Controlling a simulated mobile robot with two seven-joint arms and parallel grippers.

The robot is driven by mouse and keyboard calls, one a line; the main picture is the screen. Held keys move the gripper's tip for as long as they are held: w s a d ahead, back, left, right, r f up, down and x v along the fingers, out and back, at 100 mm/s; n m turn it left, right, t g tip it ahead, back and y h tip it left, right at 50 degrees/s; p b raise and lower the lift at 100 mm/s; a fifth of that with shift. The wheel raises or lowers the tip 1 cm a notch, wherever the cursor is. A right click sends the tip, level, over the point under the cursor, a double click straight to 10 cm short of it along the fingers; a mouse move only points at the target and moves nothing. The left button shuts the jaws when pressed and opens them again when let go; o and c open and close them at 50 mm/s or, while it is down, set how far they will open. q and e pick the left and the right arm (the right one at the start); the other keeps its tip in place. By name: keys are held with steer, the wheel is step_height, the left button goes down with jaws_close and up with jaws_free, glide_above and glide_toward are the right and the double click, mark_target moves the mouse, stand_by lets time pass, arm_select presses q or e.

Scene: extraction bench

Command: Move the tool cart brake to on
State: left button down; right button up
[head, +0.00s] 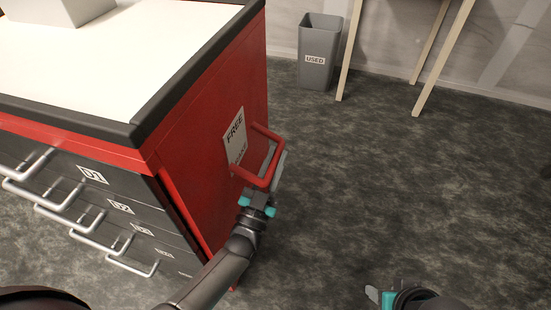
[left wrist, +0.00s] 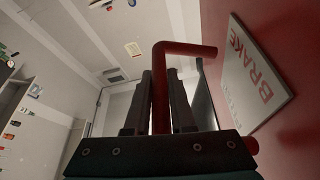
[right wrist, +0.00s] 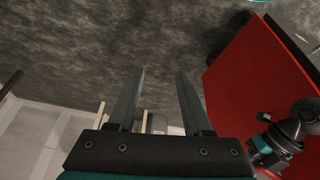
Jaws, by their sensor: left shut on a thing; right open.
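The red tool cart (head: 205,125) fills the left of the head view. On its right side panel is a red bar-shaped brake handle (head: 277,137) beside a pale label plate (head: 235,130). The plate reads FREE at the top, and its lower word is partly covered by the handle. In the left wrist view the plate (left wrist: 252,75) shows the word BRAKE. My left gripper (head: 272,172) is shut on the brake handle; the red bar (left wrist: 160,95) stands between its two fingers. My right gripper (right wrist: 160,75) is open and empty, away from the cart, low in the head view (head: 375,293).
The cart has a white top with a dark rim (head: 190,75) and several drawers with bar handles (head: 60,205) on its front. A grey bin marked USED (head: 318,60) stands by the wall near wooden legs (head: 428,45). The dark floor (head: 410,180) to the right is clear.

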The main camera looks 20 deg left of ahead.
arm_select(q)
steer(key=shift+a+f, duration=0.3)
steer(key=shift+f, duration=0.1)
steer(key=c, duration=1)
jaws_free()
steer(key=shift+o, duration=1.2)
steer(key=shift+d+r, duration=0.1)
steer(key=shift+s, duration=0.5)
steer(key=p+v, duration=0.1)
steer(key=v, duration=1.3)
steer(key=shift+s, duration=0.15)
arm_select(e)
step_height(320, 180, down, 2)
steer(key=shift+f, duration=0.2)
steer(key=shift+a, duration=0.1)
